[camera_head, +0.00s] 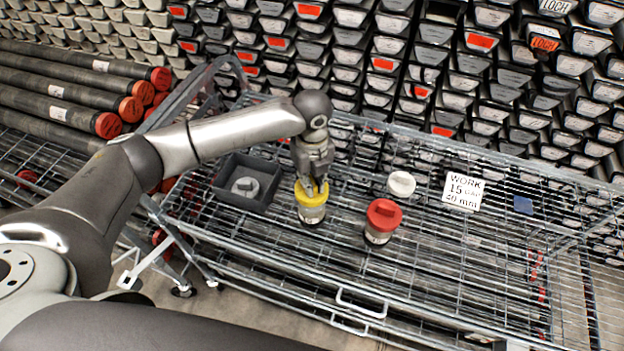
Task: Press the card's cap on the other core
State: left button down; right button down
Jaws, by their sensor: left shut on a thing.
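My left gripper (316,186) points down and is shut on the yellow cap (311,197). The cap sits on top of a short, pale core (311,215) that stands upright on the wire cart. I cannot tell how far down the cap is seated. A second short core (378,237) stands to the right with a red cap (384,214) on top. A white card (463,190) stands at the right and reads "WORK 15", a small unclear word, and "40 mm". My right gripper is not in view.
A dark square tray (262,205) left of my gripper holds a grey cap (245,187). A white cap (401,183) lies behind the red one. A small blue item (523,205) lies at the right. Capped tubes (85,85) and stacked core trays stand behind. The cart's front right is clear.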

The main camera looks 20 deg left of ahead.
pick_arm(q)
jog(key=shift+f+b, duration=0.35)
jog(key=shift+f, duration=0.7)
jog(key=c, duration=1.4)
grip_release()
jog(key=shift+o, duration=0.2)
jog(key=o, duration=0.5)
jog(key=shift+c, duration=0.2)
